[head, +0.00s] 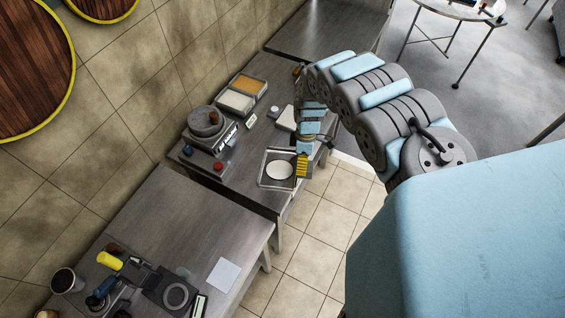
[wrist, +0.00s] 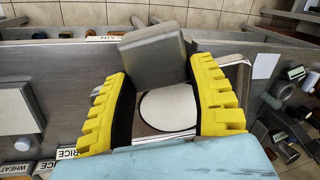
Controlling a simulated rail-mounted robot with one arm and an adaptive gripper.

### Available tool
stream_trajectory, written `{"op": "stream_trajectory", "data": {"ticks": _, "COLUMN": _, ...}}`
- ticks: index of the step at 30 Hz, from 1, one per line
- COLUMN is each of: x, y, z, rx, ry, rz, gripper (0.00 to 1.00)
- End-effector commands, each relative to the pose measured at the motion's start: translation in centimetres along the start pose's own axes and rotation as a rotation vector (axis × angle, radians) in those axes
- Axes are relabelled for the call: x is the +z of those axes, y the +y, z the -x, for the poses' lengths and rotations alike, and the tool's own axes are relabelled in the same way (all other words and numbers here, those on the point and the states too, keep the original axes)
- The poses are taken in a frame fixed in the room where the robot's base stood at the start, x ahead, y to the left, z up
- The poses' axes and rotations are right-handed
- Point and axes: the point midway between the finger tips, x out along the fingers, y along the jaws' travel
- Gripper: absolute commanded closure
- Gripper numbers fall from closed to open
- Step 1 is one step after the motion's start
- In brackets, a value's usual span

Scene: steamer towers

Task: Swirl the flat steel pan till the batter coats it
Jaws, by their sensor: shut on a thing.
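The flat steel pan (head: 265,179) is a shallow square tray near the front edge of the far counter in the head view. A white, roughly round pool of batter (head: 279,170) lies in its middle, with bare steel around it; it also shows in the wrist view (wrist: 168,108). My gripper (head: 301,166) is at the pan's right side. In the wrist view its yellow fingers stand either side of a grey block (wrist: 155,55), shut on it. The block seems to be the pan's grip, but the join is hidden. I cannot tell whether the pan touches the counter.
A steamer base with a round grey top (head: 204,122) stands behind the pan. Two bins, orange (head: 249,84) and pale (head: 235,101), sit farther along the counter. A red-topped item (head: 218,167) is left of the pan. The near counter holds a white sheet (head: 223,274) and several tools.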

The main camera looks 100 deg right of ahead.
Motion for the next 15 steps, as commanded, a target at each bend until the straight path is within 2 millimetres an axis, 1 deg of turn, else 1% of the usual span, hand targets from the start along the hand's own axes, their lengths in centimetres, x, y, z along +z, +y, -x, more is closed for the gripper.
{"op": "stream_trajectory", "data": {"ticks": 1, "x": -0.02, "y": -0.08, "z": 0.24, "rx": 0.004, "ry": 0.000, "rz": 0.000, "gripper": 0.82}}
{"op": "stream_trajectory", "data": {"ticks": 15, "x": 0.05, "y": -0.28, "z": 0.24, "rx": 0.047, "ry": -0.001, "rz": 0.001, "gripper": 0.82}}
